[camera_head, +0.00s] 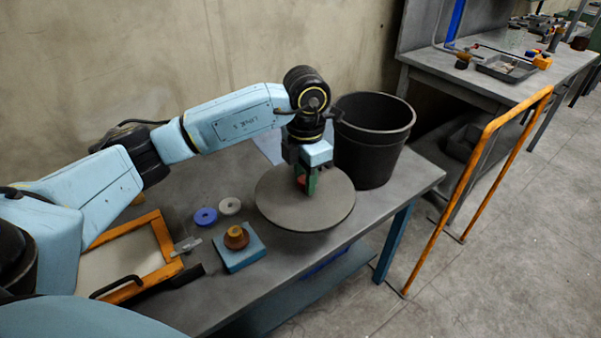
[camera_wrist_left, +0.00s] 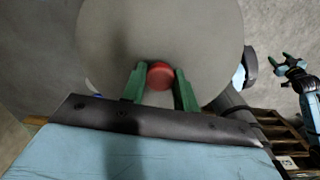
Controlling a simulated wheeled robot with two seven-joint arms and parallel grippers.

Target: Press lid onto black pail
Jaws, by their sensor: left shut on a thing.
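The round grey lid (camera_head: 325,210) has a red knob (camera_head: 301,183) at its middle and is in front of and to the left of the pail. My left gripper (camera_head: 306,184) is shut on the knob, with a green finger on each side; the knob and lid also show in the left wrist view (camera_wrist_left: 160,76). The lid overlaps the table's front edge in the picture. The open black pail (camera_head: 375,150) stands upright at the table's back right. My right gripper (camera_wrist_left: 283,58) shows small at the right of the left wrist view, its green fingers apart and empty.
On the grey table (camera_head: 395,196) are a blue ring (camera_head: 205,217), a pale ring (camera_head: 229,206), a blue block (camera_head: 240,258) with a brown knob (camera_head: 236,237), and an orange-edged frame (camera_head: 120,262). An orange rail (camera_head: 478,165) stands right of the table.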

